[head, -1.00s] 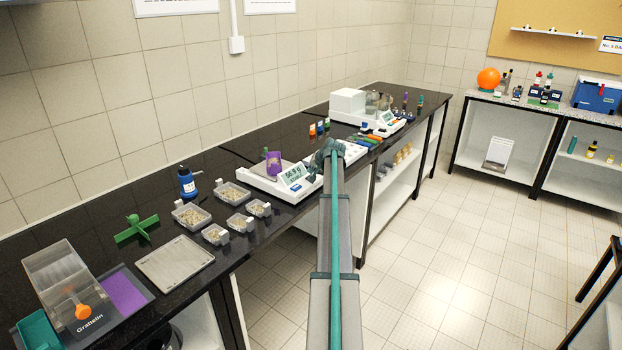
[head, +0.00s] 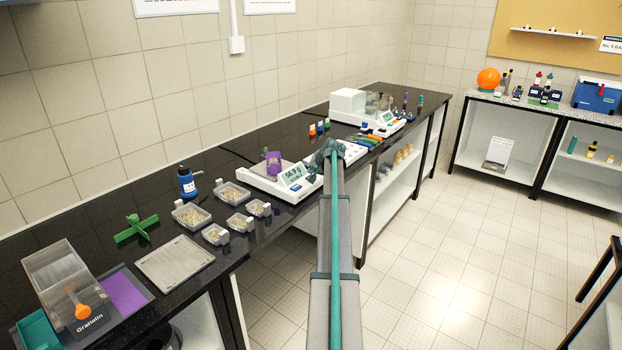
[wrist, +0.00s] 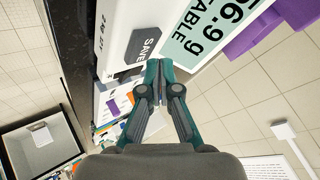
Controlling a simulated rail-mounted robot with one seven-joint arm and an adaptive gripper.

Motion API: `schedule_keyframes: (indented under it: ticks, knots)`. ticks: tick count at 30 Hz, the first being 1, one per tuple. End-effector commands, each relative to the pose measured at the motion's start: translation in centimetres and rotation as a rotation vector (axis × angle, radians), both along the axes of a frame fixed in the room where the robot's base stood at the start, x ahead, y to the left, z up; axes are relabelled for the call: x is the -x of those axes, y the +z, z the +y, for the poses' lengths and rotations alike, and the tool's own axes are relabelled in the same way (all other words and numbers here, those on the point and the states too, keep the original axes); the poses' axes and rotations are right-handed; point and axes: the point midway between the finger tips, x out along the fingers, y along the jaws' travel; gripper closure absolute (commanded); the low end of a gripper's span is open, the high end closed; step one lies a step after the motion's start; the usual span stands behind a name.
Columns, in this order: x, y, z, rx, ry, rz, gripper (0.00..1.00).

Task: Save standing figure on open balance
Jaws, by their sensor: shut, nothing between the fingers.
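The open balance (head: 262,186) is a white, low unit on the black bench. Its display (head: 292,176) reads 56.9 g, and in the wrist view the display (wrist: 212,30) also shows part of the word STABLE. A purple container (head: 274,163) stands on its pan, and purple parts (wrist: 258,35) show beyond the display in the wrist view. In the head view my gripper (head: 322,160) is over the balance's right end.
Several sample trays (head: 192,215) and a blue bottle (head: 187,182) stand left of the balance. Small coloured bottles (head: 319,127) stand behind my gripper. A second balance (head: 372,120) with a white box stands farther along. Open floor lies to the right.

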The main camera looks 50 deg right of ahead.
Motion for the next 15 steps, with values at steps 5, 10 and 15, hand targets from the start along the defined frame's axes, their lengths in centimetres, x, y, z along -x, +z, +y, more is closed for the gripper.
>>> schedule_keyframes:
  ticks: [5,10,15]
  knots:
    - [0.0,-0.71,0.0,0.0,0.0,0.0,1.0]
    - [0.0,-0.71,0.0,0.0,0.0,0.0,1.0]
    - [-0.01,-0.71,0.0,0.0,0.0,0.0,1.0]
